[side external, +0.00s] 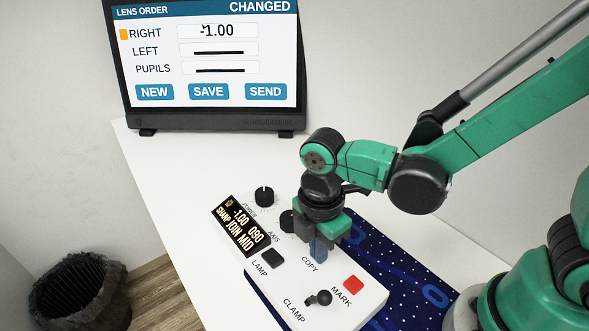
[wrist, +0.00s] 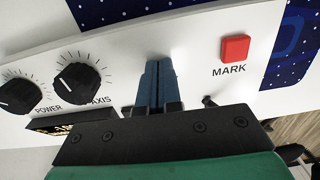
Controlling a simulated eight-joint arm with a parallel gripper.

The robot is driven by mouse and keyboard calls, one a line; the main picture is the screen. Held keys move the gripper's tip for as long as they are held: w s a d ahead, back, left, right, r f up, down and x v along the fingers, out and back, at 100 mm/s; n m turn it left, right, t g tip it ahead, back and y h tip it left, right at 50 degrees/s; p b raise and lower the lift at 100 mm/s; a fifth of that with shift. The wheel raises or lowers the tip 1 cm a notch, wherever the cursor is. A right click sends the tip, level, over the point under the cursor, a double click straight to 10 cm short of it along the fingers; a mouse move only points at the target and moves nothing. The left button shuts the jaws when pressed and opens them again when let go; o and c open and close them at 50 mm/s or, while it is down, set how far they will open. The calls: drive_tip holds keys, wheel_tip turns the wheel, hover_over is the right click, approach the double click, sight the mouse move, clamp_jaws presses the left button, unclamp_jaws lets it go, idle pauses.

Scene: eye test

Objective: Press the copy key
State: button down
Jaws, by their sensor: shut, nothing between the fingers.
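In the wrist view my gripper (wrist: 158,64) hangs over the white panel (wrist: 195,60), left of the red mark key (wrist: 235,48). I cannot tell whether the fingertips touch a key or the panel.
The black lamp key (side external: 271,257), the clamp lever (side external: 320,298) and the dark power knob (side external: 264,196) stand close by. The box display (side external: 240,227) reads -1.00 090, SHARP JOIN MID. A monitor (side external: 210,65) shows LENS ORDER, CHANGED. A blue patterned mat (side external: 385,250) lies beside the box.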

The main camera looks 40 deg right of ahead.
wheel_tip(320, 180, up, 8)
idle(0.6)
drive_tip(key=shift+w, duration=0.1)
idle(0.5)
drive_tip(key=w+d+r+m+t, duration=0.1)
drive_tip(key=d+m+t, duration=0.6)
drive_tip(key=m, duration=1.1)
drive_tip(key=d, duration=0.4)
drive_tip(key=shift+w+r+t, duration=0.15)
drive_tip(key=shift+r+t, duration=0.15)
drive_tip(key=shift+r, duration=0.1)
